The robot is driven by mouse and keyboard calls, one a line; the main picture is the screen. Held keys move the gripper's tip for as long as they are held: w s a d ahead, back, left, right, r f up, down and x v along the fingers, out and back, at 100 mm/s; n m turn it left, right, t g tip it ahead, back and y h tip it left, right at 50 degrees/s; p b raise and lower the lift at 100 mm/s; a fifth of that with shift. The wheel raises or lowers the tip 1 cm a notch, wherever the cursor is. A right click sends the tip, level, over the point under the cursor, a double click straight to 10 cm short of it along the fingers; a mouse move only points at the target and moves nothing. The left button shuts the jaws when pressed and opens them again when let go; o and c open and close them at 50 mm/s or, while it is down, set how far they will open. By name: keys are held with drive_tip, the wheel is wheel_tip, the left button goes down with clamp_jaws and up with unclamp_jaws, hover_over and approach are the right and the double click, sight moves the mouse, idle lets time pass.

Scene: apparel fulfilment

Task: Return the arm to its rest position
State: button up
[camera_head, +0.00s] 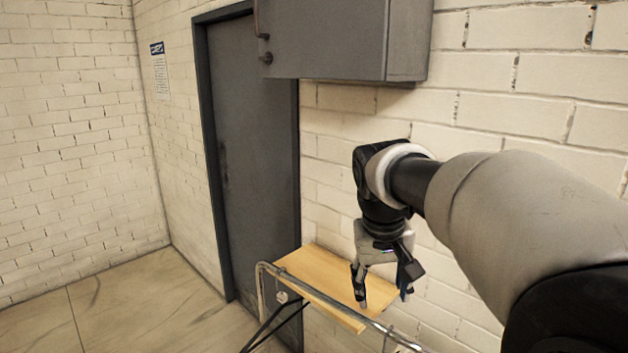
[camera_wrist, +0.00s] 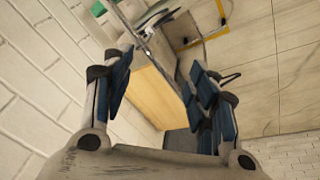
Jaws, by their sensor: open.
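My gripper (camera_head: 382,296) hangs at the end of my arm, pointing down, in front of the brick wall in the head view. Its fingers are spread apart with nothing between them. In the wrist view the two fingers of my gripper (camera_wrist: 160,92) show on either side, open and empty. Below and behind the fingers is a light wooden board (camera_head: 325,283). The wooden board also shows between the fingers in the wrist view (camera_wrist: 150,98). I cannot tell the exact height of the fingertips above it.
A metal rail (camera_head: 330,305) runs along the board's near edge. A grey wall cabinet (camera_head: 325,40) hangs above my gripper. A grey door (camera_head: 255,150) stands behind to the left. The floor (camera_head: 130,300) at left is clear. Green and white items at the wrist view's top are unclear.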

drive_tip(key=s+f+b, duration=0.3)
drive_tip(key=s+f, duration=0.2)
drive_tip(key=s, duration=0.3)
drive_tip(key=s+d+f+t+y+b, duration=0.1)
drive_tip(key=s+f+b, duration=0.2)
drive_tip(key=s, duration=0.6)
drive_tip(key=s+f+t+b, duration=0.1)
drive_tip(key=s+f+b, duration=0.2)
drive_tip(key=s+f, duration=0.5)
drive_tip(key=shift+s+d+m, duration=0.3)
drive_tip(key=shift+s+d, duration=0.1)
drive_tip(key=shift+s, duration=0.05)
